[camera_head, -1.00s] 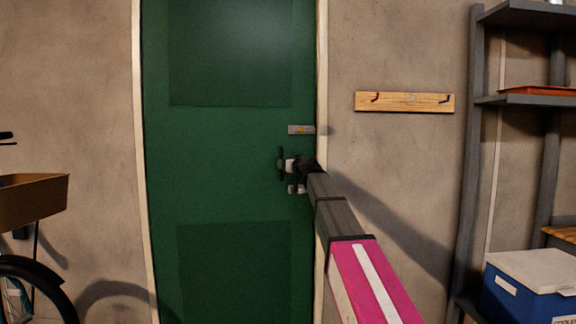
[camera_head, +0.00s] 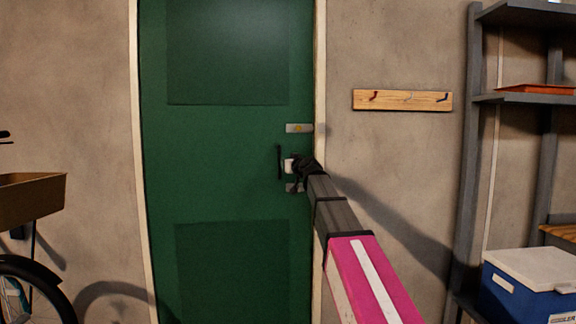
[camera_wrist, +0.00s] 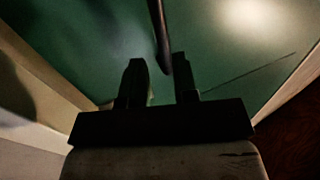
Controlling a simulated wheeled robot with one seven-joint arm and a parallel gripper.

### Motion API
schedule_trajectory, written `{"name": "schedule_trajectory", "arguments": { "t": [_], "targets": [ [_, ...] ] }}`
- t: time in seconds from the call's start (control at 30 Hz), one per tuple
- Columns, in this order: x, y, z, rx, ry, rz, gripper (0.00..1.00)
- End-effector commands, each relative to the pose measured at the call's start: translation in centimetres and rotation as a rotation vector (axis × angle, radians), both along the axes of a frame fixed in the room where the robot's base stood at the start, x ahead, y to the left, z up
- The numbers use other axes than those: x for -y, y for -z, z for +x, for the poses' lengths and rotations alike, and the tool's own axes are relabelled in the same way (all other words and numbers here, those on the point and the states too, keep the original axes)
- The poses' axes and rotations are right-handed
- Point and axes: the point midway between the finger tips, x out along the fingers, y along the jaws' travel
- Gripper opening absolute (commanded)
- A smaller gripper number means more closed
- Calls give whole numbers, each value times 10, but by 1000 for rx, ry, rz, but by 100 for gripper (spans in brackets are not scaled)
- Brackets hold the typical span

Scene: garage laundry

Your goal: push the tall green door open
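The tall green door (camera_head: 228,150) stands in its pale frame in the head view and looks shut or nearly so. A dark upright bar handle (camera_head: 279,162) is on its right side. My gripper (camera_head: 292,166) is at the door's right edge, just right of the handle, and hides part of the fittings there. In the wrist view, my gripper (camera_wrist: 160,82) has its two dark fingers apart. The dark handle (camera_wrist: 159,35) reaches down to the gap between them, close to the right finger. Contact cannot be told. The green door (camera_wrist: 90,45) fills the background.
A metal latch plate (camera_head: 299,128) is above the handle. A wooden hook rack (camera_head: 402,100) hangs on the wall at right. Grey shelving (camera_head: 468,150) and a blue cooler (camera_head: 522,295) stand far right. A bicycle with a brown box (camera_head: 30,199) is at left.

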Motion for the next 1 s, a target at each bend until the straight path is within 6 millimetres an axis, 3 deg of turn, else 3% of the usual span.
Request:
{"name": "schedule_trajectory", "arguments": {
  "t": [0.17,0.2,0.27,0.3,0.47,0.67,1.0],
  "targets": [
    [0,0,0,0,-1,0,27],
    [0,0,0,0,-1,0,24],
    [0,0,0,1,0,-5,5],
    [-1,2,0,5,3,-18,0],
    [-3,20,-2,54,36,-197,0],
    [-7,62,-8,190,100,-689,0],
    [-19,124,-30,498,122,-1759,0]
  ]
}}
